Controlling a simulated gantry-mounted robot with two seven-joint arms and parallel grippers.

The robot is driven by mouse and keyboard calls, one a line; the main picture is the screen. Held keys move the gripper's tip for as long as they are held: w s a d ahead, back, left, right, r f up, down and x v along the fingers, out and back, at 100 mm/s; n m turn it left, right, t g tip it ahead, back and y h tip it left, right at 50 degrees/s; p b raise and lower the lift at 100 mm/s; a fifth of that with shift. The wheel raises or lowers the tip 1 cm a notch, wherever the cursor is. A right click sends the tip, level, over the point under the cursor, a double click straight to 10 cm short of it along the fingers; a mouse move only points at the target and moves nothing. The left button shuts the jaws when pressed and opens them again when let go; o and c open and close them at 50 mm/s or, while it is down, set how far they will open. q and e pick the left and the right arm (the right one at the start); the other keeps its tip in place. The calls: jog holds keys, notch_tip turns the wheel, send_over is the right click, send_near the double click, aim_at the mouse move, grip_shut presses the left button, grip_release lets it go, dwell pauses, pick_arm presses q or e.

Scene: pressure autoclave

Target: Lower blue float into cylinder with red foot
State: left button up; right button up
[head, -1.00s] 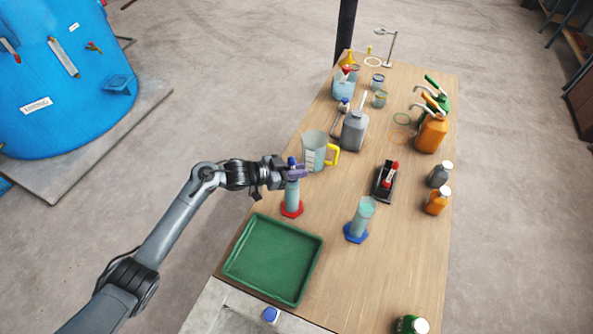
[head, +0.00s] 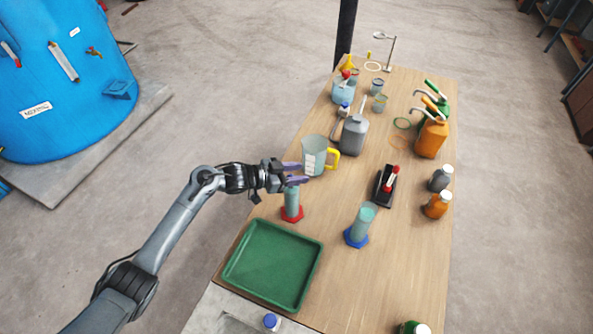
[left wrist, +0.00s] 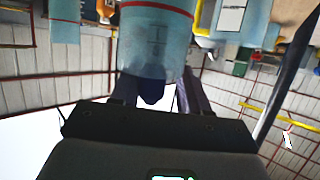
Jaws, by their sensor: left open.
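The clear cylinder (head: 291,200) with the red foot (head: 291,215) stands upright on the wooden table. My left gripper (head: 297,174) is just above its mouth, with its purple fingers spread open. In the left wrist view the cylinder (left wrist: 155,42) fills the space beyond the fingers. The dark blue float (left wrist: 152,93) shows there between the open fingers, at the cylinder's near end; I cannot tell how deep it sits. In the head view the float is not visible. My right gripper is not in view.
A measuring jug (head: 314,156) with a yellow handle stands close behind my gripper. A cylinder with a blue foot (head: 355,240) stands to the right, and a green tray (head: 232,262) lies in front. A black holder (head: 380,190) and several bottles are farther right.

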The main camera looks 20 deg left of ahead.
pick_arm(q)
jog(key=f, duration=0.1)
jog(key=s+f, duration=0.1)
jog(key=shift+f+g, duration=0.3)
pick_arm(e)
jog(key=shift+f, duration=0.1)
pick_arm(q)
jog(key=shift+s+a+r, duration=0.1)
jog(key=shift+s+r, duration=0.05)
jog(key=w+r+v, duration=0.1)
jog(key=v, duration=0.9)
jog(key=shift+s+a+r, duration=0.2)
jog(key=shift+s+r, duration=0.1)
jog(key=shift+r, duration=0.2)
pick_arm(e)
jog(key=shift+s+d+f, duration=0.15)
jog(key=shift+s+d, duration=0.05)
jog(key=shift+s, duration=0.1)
